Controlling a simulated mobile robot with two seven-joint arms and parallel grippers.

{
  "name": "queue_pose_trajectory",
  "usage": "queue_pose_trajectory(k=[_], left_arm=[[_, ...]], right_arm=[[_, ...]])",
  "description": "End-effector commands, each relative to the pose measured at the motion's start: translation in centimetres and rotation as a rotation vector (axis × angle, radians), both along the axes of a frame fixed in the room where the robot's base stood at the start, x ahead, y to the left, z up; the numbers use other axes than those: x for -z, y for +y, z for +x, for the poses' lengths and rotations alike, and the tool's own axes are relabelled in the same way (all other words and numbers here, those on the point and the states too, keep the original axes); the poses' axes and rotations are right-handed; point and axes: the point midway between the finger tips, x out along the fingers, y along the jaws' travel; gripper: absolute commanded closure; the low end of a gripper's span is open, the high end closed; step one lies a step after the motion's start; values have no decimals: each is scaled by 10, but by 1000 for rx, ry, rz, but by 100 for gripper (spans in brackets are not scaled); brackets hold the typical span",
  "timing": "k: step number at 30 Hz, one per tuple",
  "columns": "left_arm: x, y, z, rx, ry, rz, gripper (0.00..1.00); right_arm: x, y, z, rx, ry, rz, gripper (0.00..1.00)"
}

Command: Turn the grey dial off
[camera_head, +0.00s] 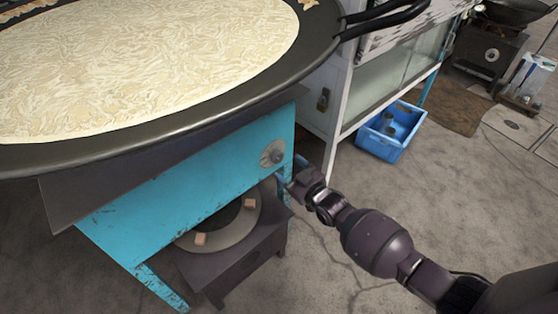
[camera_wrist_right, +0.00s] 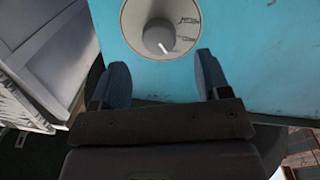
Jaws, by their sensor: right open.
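The grey dial (camera_head: 273,154) is a round plate with a knob on the front of the blue stove stand (camera_head: 190,195), near its right end. In the right wrist view the dial's knob (camera_wrist_right: 158,37) is ahead of the fingers, between their lines, with its pointer tilted toward the lower right and print on the plate's right side. My right gripper (camera_head: 285,178) is just right of and below the dial. In the wrist view the right gripper (camera_wrist_right: 163,80) has its two fingers apart with nothing between them; they appear short of the knob. My left gripper is not in view.
A dark burner stand (camera_head: 245,254) with a ring sits below. A white cabinet (camera_head: 345,95) and a blue crate (camera_head: 385,147) are behind. Open concrete floor lies at the right front.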

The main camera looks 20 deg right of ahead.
Motion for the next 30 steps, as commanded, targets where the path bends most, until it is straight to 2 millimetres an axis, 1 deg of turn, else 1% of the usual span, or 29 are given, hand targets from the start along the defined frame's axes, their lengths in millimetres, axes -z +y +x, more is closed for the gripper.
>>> queue_pose_trajectory(k=[1,6,12,17,24,29,30], left_arm=[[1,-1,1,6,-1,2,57],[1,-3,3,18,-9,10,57],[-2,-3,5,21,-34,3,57],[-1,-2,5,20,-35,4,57],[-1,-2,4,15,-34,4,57],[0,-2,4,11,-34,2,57],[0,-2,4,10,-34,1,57]], right_arm=[[5,2,7,0,6,0,30],[4,8,28,0,4,0,30],[2,12,44,0,3,-1,30],[1,13,48,1,2,-1,30],[0,13,48,0,1,-1,30],[0,13,48,0,1,-1,55],[0,13,48,0,1,-1,61]])
